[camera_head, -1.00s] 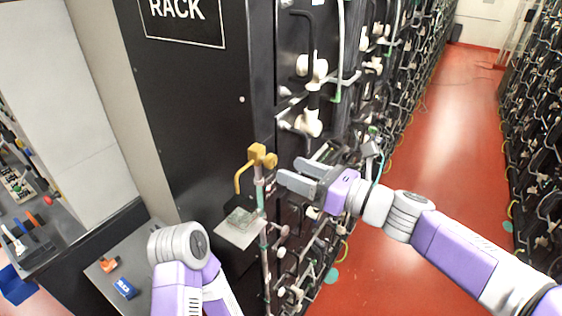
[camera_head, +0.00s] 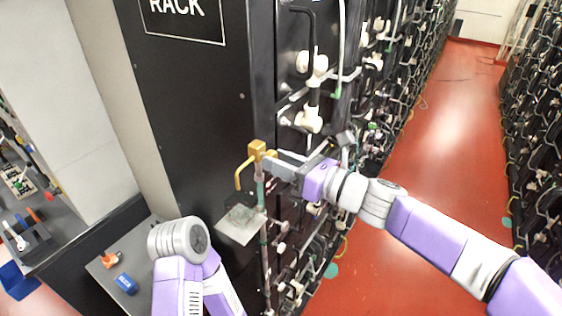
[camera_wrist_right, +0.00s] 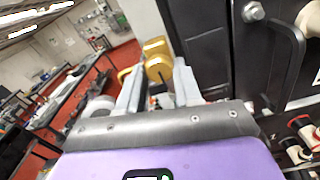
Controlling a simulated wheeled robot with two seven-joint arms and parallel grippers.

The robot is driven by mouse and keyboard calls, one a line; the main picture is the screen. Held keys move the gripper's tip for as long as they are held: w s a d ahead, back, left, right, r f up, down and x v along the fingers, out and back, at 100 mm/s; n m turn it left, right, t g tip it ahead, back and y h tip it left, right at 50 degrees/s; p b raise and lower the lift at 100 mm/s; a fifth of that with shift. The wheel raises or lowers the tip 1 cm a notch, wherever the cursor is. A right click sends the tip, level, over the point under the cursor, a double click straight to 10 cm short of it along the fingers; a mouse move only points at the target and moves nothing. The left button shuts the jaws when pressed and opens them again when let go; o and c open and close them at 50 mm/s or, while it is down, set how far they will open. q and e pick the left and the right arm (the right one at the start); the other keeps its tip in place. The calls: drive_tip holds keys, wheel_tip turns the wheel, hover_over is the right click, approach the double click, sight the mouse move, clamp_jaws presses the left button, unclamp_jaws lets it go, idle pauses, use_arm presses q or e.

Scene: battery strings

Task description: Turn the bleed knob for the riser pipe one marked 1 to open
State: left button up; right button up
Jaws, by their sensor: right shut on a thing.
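The yellow bleed fitting (camera_head: 257,150) sits on top of a thin greenish riser pipe (camera_head: 263,235) at the corner of the black rack, with a curved yellow spout on its left. My right gripper (camera_head: 275,162) is at the fitting's right side, its fingers around the yellow knob, which they mostly hide in the head view. In the right wrist view the yellow knob (camera_wrist_right: 158,68) shows between the two fingers, and my right gripper (camera_wrist_right: 158,85) is shut on it. I cannot read a number on the riser. My left arm shows at the lower left; its gripper is not visible.
The black rack (camera_head: 190,90) stands close behind the riser, with white fittings and hoses on its front. A small shelf (camera_head: 240,228) holding a clear container is below the spout. A grey bench (camera_head: 150,290) with a blue box (camera_head: 127,284) is at lower left. The red aisle floor (camera_head: 430,150) is clear.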

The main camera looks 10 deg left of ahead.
drive_tip(key=shift+r+n+b, duration=0.15)
drive_tip(key=shift+n+b, duration=10.2)
drive_tip(key=shift+n, duration=7.55)
